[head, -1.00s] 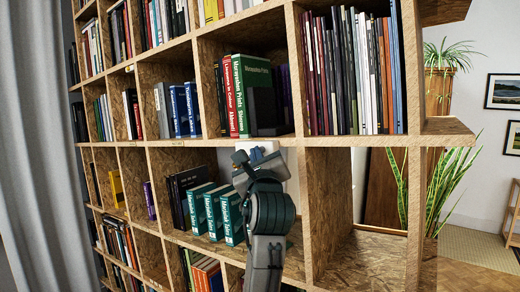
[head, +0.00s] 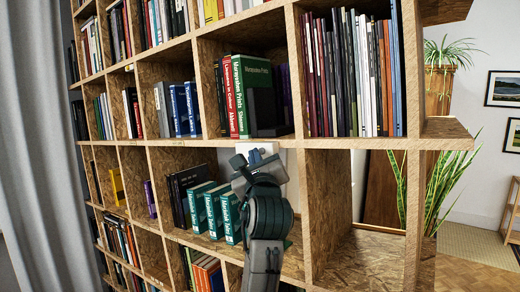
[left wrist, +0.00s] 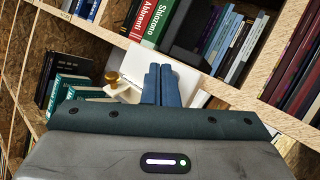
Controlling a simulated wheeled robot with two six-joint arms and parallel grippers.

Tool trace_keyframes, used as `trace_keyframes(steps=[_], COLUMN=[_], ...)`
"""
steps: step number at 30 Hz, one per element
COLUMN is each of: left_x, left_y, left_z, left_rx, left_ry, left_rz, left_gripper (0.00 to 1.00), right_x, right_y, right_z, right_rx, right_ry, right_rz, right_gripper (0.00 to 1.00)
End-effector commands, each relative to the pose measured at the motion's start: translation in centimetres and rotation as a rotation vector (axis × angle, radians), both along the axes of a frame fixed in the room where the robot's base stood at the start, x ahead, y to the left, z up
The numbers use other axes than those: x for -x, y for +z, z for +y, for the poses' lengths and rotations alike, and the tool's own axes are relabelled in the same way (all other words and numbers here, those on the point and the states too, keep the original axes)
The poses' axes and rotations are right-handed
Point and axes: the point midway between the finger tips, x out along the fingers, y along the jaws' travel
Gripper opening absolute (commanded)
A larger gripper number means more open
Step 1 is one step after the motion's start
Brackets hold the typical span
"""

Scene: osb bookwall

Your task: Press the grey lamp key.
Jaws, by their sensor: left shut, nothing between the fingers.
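A white panel (head: 262,147) stands in the shelf compartment right of the teal books, mostly hidden behind my left arm in the head view. In the left wrist view the white panel (left wrist: 186,72) shows behind the fingers, with a small brass knob (left wrist: 112,77) to their left. I cannot make out the grey lamp key; the fingers may cover it. My left gripper (head: 256,156) is shut and empty, its blue fingers pointing at the panel; they also show together in the left wrist view (left wrist: 160,72). I cannot tell whether they touch anything. My right gripper is not in view.
Teal books (head: 214,210) stand close left of my left arm. The shelf board (head: 225,142) runs just above the gripper, with red and green books (head: 240,95) on it. The compartment to the right (head: 328,200) is empty. A plant (head: 450,185) stands beyond the bookwall.

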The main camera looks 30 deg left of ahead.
Motion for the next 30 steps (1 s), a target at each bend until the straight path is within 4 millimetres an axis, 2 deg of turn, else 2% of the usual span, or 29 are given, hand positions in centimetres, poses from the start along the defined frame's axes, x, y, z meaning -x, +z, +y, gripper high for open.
trace_keyframes(steps=[10,24,30], left_x=[0.5,5.2,6.0], left_y=[0.1,0.2,0.0], left_z=[0.1,0.4,0.5], left_rx=[0.000,0.000,0.000], left_ry=[0.000,0.000,0.000], left_rz=[0.000,0.000,0.000], left_gripper=[0.00,0.00,0.00], right_x=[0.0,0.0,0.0], right_y=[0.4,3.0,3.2], right_z=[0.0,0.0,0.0], right_rx=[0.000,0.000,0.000], right_ry=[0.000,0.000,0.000], right_rz=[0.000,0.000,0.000], right_gripper=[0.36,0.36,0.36])
